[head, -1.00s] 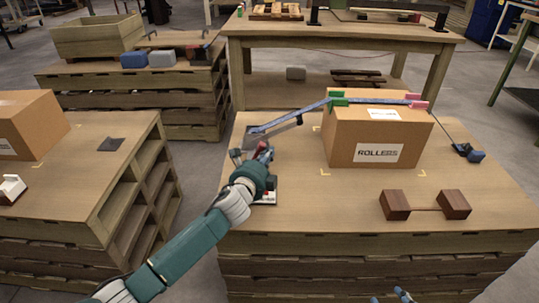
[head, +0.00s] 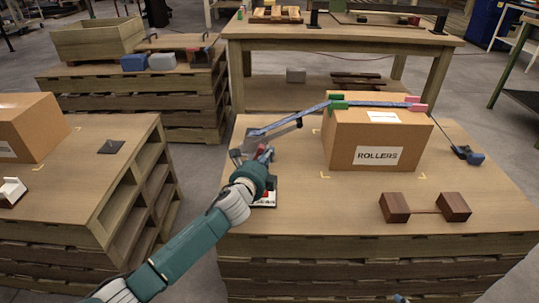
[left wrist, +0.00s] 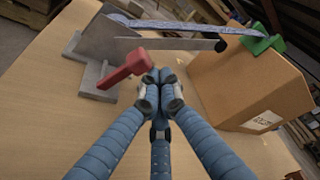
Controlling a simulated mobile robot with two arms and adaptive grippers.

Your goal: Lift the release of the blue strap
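The blue strap (head: 375,103) runs over a cardboard box (head: 350,145) labelled ROLLERS, through green and pink corner pieces. Its left part slopes down to a grey metal bracket (left wrist: 100,42) on the tabletop. A red lever (left wrist: 128,68) sticks out from the bracket in the left wrist view. My left gripper (left wrist: 158,88) has its blue fingers together just right of the lever's end; I see nothing between them. In the head view the left gripper (head: 266,154) is at the bracket, left of the box, and partly covers it. Only a tip of my right gripper (head: 400,299) shows at the bottom edge.
Two joined brown blocks (head: 425,207) lie in front of the box. A dark blue fitting (head: 469,155) sits at the right of the tabletop. Another pallet table (head: 75,190) with a box stands to the left.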

